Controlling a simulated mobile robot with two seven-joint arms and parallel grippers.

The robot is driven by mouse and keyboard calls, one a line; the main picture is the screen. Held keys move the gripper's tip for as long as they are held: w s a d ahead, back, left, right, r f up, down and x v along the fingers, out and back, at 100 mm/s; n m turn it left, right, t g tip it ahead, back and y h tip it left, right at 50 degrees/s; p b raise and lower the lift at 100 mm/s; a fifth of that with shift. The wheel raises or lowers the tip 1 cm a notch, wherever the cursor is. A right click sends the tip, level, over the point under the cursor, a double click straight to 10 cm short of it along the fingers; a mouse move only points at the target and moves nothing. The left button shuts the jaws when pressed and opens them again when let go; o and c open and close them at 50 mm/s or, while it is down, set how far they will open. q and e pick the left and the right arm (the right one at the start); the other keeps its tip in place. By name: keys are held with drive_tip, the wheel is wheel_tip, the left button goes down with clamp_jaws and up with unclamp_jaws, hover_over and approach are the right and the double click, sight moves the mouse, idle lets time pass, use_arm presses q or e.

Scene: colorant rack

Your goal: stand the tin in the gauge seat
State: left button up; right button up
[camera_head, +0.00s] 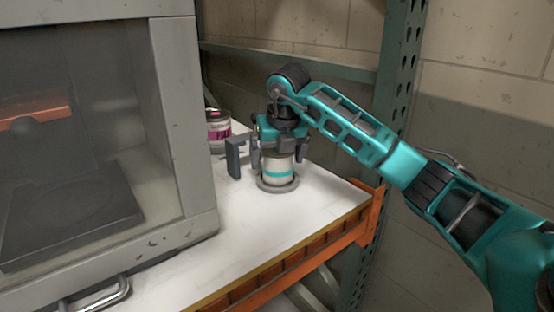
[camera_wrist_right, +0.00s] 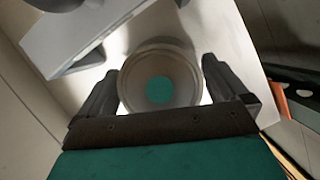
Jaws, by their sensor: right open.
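A white tin with a teal band (camera_head: 277,172) stands upright in a round grey ring-shaped seat (camera_head: 278,188) on the white shelf. In the right wrist view, the tin's round top with a teal disc (camera_wrist_right: 159,88) lies between the two fingers. My right gripper (camera_head: 278,156) is above and around the tin's upper part, pointing down. Its fingers (camera_wrist_right: 165,90) are open, with gaps to the tin on both sides. The tin's base is partly hidden by the seat's rim. My left gripper is not in view.
A grey upright bracket (camera_head: 235,158) stands just left of the seat. Another tin with a magenta label (camera_head: 218,130) stands behind it. A large grey cabinet with a clear front (camera_head: 180,110) fills the left. The orange shelf edge (camera_head: 300,262) is in front; white shelf there is clear.

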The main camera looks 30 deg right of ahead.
drive_tip(key=p+v, duration=0.1)
drive_tip(key=v, duration=0.9)
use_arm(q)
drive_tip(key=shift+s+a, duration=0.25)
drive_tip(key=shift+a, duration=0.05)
use_arm(e)
drive_tip(key=shift+s+r, duration=0.1)
drive_tip(key=shift+r, duration=0.2)
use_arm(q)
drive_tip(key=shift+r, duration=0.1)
